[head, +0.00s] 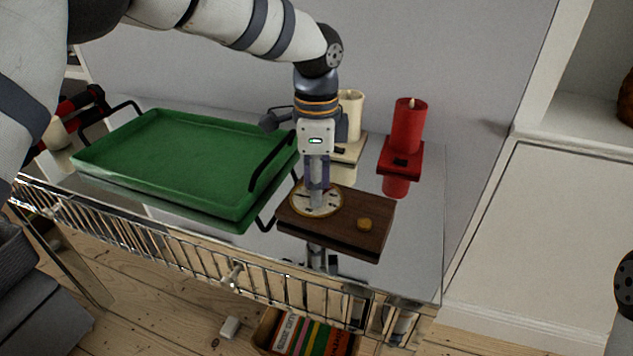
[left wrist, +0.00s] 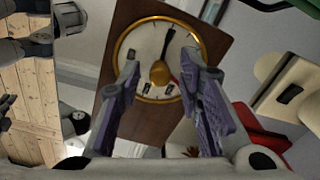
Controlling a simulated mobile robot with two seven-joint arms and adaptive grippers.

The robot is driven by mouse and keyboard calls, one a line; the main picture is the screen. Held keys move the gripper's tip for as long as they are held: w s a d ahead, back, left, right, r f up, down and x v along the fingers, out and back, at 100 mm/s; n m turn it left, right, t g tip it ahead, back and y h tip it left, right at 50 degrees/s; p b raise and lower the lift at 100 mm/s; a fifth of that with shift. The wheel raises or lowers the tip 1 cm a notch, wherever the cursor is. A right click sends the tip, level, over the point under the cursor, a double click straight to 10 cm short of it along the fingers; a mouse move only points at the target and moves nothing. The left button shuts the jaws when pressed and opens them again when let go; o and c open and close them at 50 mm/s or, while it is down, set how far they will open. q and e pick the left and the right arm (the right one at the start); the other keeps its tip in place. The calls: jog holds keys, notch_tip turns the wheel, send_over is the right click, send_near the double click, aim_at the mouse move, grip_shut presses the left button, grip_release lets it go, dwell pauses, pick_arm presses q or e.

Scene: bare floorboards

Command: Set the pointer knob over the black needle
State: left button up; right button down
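A round dial (head: 301,205) with a gold rim and pale face sits on a brown wooden board (head: 375,208). In the left wrist view, the dial (left wrist: 134,38) has dark marks, a thin black needle (left wrist: 168,42) slanting up and slightly right, and a gold pointer knob (left wrist: 160,72) near its middle. My left gripper (head: 318,204) points down over the dial and hides part of it. In the left wrist view, its fingers (left wrist: 160,70) are apart, one on each side of the knob. I cannot tell whether either touches it. My right gripper is out of view.
A green tray (head: 180,150) with black handles stands left of the board. A red candle (head: 407,125) and a cream candle (head: 351,110) stand behind. A small gold button (head: 364,224) is on the board's right part. A metal rail (head: 190,255) runs along the front.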

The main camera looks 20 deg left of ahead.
pick_arm(q)
grip_shut()
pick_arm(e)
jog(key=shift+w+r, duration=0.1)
